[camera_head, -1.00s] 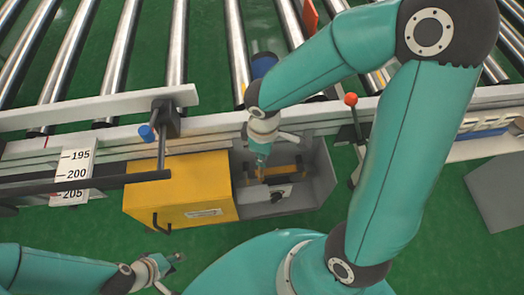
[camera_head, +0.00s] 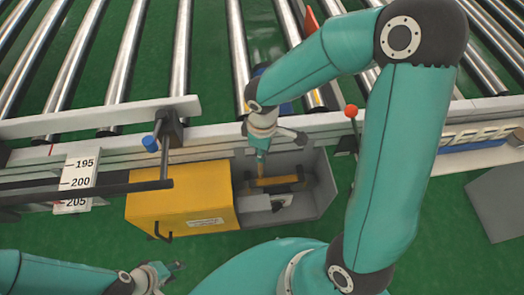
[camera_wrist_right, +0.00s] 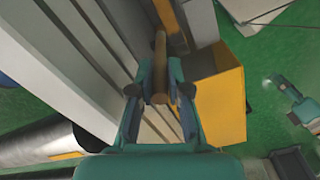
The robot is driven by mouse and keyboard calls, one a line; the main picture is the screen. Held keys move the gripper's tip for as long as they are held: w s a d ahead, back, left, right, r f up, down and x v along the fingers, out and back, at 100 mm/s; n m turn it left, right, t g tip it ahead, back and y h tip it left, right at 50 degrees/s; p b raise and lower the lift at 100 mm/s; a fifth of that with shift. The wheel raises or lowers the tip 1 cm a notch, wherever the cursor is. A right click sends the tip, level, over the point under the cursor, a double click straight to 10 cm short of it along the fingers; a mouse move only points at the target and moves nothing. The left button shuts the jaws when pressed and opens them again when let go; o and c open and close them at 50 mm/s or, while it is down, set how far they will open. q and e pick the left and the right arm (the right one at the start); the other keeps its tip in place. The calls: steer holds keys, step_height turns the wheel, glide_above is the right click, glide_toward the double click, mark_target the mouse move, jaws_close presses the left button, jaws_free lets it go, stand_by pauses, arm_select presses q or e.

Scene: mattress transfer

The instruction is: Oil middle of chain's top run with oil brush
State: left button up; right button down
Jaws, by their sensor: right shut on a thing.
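My right gripper (camera_head: 262,150) is shut on the brown handle of the oil brush (camera_wrist_right: 160,62), just above the back left part of an open grey box (camera_head: 312,198). In the head view, a short brown part of the brush (camera_head: 261,170) shows below the fingers. An orange-yellow bar (camera_head: 278,182) lies across the inside of the box, close to the brush. The chain cannot be made out, and I cannot tell whether the brush touches anything. My left gripper (camera_head: 172,271) is small in view at the lower left, and its fingers look apart and empty.
A yellow box-shaped cover (camera_head: 180,195) with a black handle adjoins the grey box on the left. A rail (camera_head: 110,142) and steel rollers (camera_head: 125,50) lie behind. A red-knobbed lever (camera_head: 351,112) stands to the right. Green floor is clear in front.

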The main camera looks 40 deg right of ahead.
steer(key=shift+r+p, duration=2.35)
steer(key=shift+r, duration=0.6)
steer(key=shift+r+p, duration=1.15)
steer(key=shift+r, duration=0.4)
steer(key=shift+f, duration=0.1)
